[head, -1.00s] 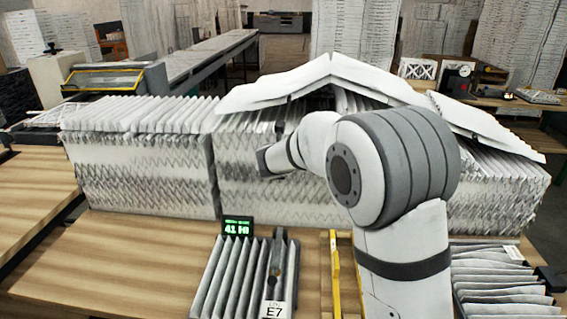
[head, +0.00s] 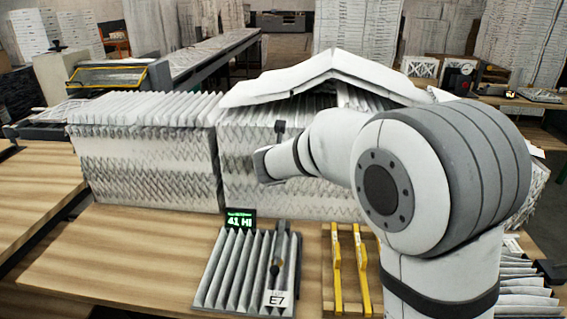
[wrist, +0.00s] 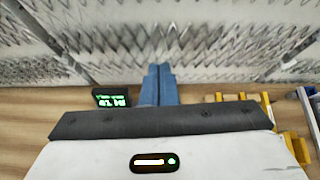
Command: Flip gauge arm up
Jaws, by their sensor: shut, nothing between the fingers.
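My gripper (wrist: 158,72) shows in the wrist view as two blue fingers pressed together, with nothing between them. It is in front of the pleated filter stacks. In the head view my wrist's dark end (head: 268,166) is in front of the stack, and the fingers cannot be made out. A slim dark gauge arm (head: 277,250) appears to lie along the right side of a grey pleated filter (head: 232,272) tagged E7 (head: 277,299). My gripper is apart from it. A small display (head: 239,219) with green digits reading 41 HI stands behind the filter; it also shows in the wrist view (wrist: 112,97).
Filter stacks (head: 145,165) wall off the back of the wooden table (head: 130,260). Yellow bars (head: 337,270) lie right of the tagged filter. More pleated filters (head: 525,295) are at the lower right. The table's left front is clear.

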